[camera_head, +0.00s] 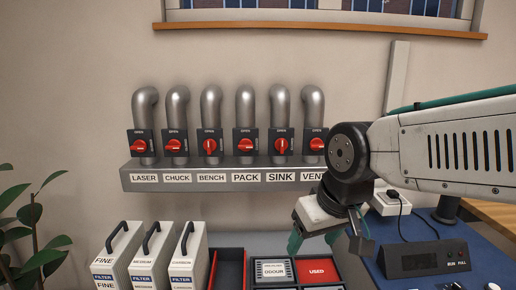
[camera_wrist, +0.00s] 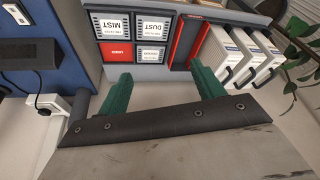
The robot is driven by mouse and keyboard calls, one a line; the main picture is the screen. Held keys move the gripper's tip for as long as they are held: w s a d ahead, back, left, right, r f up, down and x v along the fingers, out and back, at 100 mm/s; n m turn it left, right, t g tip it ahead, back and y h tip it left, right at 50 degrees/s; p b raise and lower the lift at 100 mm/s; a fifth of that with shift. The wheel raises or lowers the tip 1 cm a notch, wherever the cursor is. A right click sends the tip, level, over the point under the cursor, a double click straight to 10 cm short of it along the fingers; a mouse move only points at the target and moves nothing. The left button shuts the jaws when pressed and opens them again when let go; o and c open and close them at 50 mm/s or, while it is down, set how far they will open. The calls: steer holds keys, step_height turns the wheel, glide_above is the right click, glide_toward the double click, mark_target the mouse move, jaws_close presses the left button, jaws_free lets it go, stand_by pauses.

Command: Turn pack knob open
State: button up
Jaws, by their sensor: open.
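The PACK knob (camera_head: 245,145) is a red round knob with a white line on a dark plate marked OPEN at the top. Its line lies about level, not toward OPEN. It sits at the foot of a grey bent pipe, above the PACK label (camera_head: 246,177), fourth from the left. My gripper (camera_head: 326,240) is to the right of and below the knob, apart from it, pointing down. In the wrist view its two green fingers (camera_wrist: 162,86) are spread with nothing between them. The knob is not in the wrist view.
The SINK knob (camera_head: 281,145) and BENCH knob (camera_head: 209,145) flank it, their lines upright. The grey label ledge (camera_head: 155,187) juts out below. Filter boxes (camera_head: 187,262), a red USED card (camera_head: 317,270) and a dark control box (camera_head: 427,259) stand lower. A plant is at left.

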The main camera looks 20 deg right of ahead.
steer(key=w+a+r+m+t, duration=0.15)
steer(key=w+t, duration=0.35)
steer(key=w, duration=0.8)
steer(key=w+a+n+t, duration=0.15)
steer(key=w+t, duration=0.25)
steer(key=w, duration=0.9)
steer(key=m+t+h, duration=0.4)
steer(key=t+h, duration=0.4)
glide_toward(246, 149)
steer(key=w, duration=0.2)
steer(key=x, duration=0.7)
steer(key=shift+w+d+r, duration=0.1)
steer(key=shift+d+r, duration=0.2)
steer(key=shift+r, duration=0.2)
steer(key=c, duration=1)
